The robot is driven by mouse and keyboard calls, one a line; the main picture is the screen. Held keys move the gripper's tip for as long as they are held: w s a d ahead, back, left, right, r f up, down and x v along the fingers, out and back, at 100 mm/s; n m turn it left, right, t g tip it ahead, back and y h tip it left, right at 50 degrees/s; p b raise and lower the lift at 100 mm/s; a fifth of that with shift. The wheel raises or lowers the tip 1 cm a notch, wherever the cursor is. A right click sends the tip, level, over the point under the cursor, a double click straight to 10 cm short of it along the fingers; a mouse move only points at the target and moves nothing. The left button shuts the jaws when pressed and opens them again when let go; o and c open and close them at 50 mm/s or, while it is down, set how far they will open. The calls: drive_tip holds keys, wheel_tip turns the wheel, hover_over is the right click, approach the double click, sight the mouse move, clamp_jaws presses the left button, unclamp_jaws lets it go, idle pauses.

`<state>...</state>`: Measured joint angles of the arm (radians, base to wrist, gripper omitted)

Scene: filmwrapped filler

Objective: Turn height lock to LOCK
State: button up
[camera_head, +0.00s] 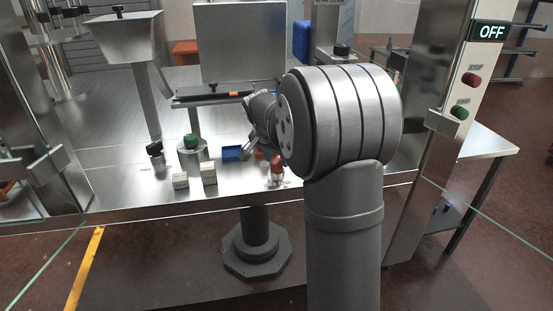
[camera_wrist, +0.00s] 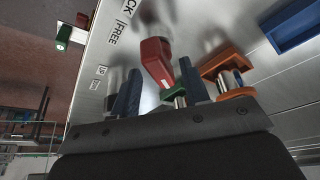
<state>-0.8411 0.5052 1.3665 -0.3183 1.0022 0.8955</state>
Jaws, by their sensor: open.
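The height lock's red lever (camera_wrist: 156,60) stands on the steel table beside the printed words FREE and a partly cut-off word ending in CK, in the wrist view. In the head view the red lever (camera_head: 277,164) is near the table's front edge. My gripper (camera_wrist: 160,88) is open. Its two blue fingers point toward the lever, whose near end appears between them in the picture; I cannot tell whether they touch it. In the head view my gripper (camera_head: 248,148) is just left of the lever, partly hidden by my arm.
An orange handle (camera_wrist: 222,64) stands close to the right finger, with a small green part (camera_wrist: 175,91) near it. A blue tray (camera_head: 232,153) lies behind. A green knob (camera_head: 190,141) and small pale blocks (camera_head: 208,174) are to the left. A post on the right shows OFF (camera_head: 491,32).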

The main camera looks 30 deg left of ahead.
drive_tip(key=shift+w+f, duration=0.15)
drive_tip(key=shift+f, duration=0.2)
clamp_jaws()
drive_tip(key=shift+m, duration=0.6)
unclamp_jaws()
drive_tip(key=v, duration=1.7)
drive_tip(key=shift+a+r, duration=0.3)
drive_tip(key=shift+a, duration=0.1)
